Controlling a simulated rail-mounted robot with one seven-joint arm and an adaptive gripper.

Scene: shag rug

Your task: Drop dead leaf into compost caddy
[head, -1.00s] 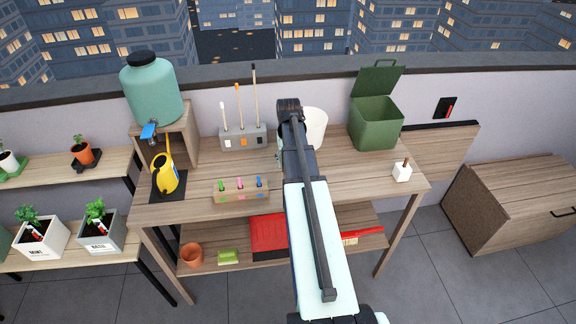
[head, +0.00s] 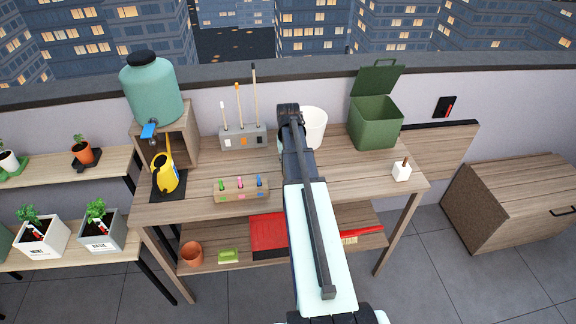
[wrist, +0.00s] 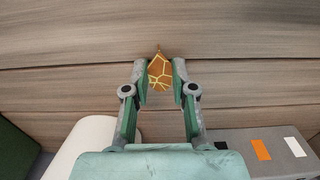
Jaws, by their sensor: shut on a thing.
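The dead leaf (wrist: 159,70) is orange-brown with yellow veins. My gripper (wrist: 160,76) is shut on it in the wrist view, with the leaf pinched between the two fingertips and its tip pointing up in the picture, over the wooden bench top. In the head view my own arm hides the gripper and the leaf. The compost caddy (head: 375,124) is a green bin at the back right of the bench, its lid (head: 377,78) standing open. A dark green edge at the far left of the wrist view (wrist: 14,150) appears to be the caddy, apart from the gripper.
A white pot (head: 316,127) stands left of the caddy, close to my arm. A grey holder (head: 242,138) with upright sticks is further left. The bench top (head: 350,178) before the caddy is clear.

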